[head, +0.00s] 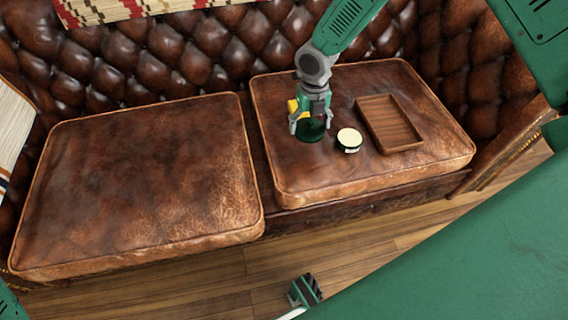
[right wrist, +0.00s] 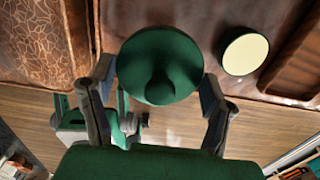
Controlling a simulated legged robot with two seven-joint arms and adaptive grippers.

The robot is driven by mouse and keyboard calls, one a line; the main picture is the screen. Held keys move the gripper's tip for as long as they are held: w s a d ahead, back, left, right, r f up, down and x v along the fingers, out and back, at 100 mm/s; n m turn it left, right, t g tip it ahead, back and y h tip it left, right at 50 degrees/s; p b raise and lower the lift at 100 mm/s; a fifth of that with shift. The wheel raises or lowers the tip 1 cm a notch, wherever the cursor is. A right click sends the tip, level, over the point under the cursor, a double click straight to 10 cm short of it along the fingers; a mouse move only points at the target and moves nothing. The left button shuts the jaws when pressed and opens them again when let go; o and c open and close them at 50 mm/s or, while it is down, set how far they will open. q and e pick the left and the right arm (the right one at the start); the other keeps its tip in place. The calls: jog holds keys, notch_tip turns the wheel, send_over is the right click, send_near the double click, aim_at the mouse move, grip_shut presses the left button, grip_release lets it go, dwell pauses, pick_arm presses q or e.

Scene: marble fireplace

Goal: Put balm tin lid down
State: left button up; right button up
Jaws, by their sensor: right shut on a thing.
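My right gripper (head: 312,108) is shut on the dark green, round balm tin lid (head: 311,131), above the right seat cushion. In the right wrist view, the lid (right wrist: 160,62) sits between the two fingers of the gripper (right wrist: 157,88). I cannot tell whether the lid touches the cushion. The open balm tin (head: 349,139), with pale cream inside and a dark green side, stands just right of the lid on the same cushion. It also shows in the right wrist view (right wrist: 244,53), apart from the lid.
A shallow wooden tray (head: 388,123) lies right of the tin. The brown leather right cushion (head: 300,180) is bare in front of the lid. A gap separates it from the left cushion (head: 140,180), which is empty. A tufted backrest (head: 190,50) rises behind.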

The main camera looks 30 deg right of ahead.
jog(key=shift+f, duration=0.45)
jog(key=b, duration=0.2)
send_over(306, 154)
jog(key=f, duration=0.6)
jog(key=shift+d, duration=0.3)
jog(key=f+b, duration=0.1)
jog(key=f, duration=0.2)
jog(key=shift+a+f+b, duration=0.2)
jog(key=shift+a+b, duration=0.2)
jog(key=shift+d, duration=0.1)
jog(key=shift+d, duration=0.1)
jog(key=o, duration=0.9)
jog(key=shift+d+f, duration=0.1)
jog(key=shift+f, duration=0.05)
jog(key=shift+o, duration=0.2)
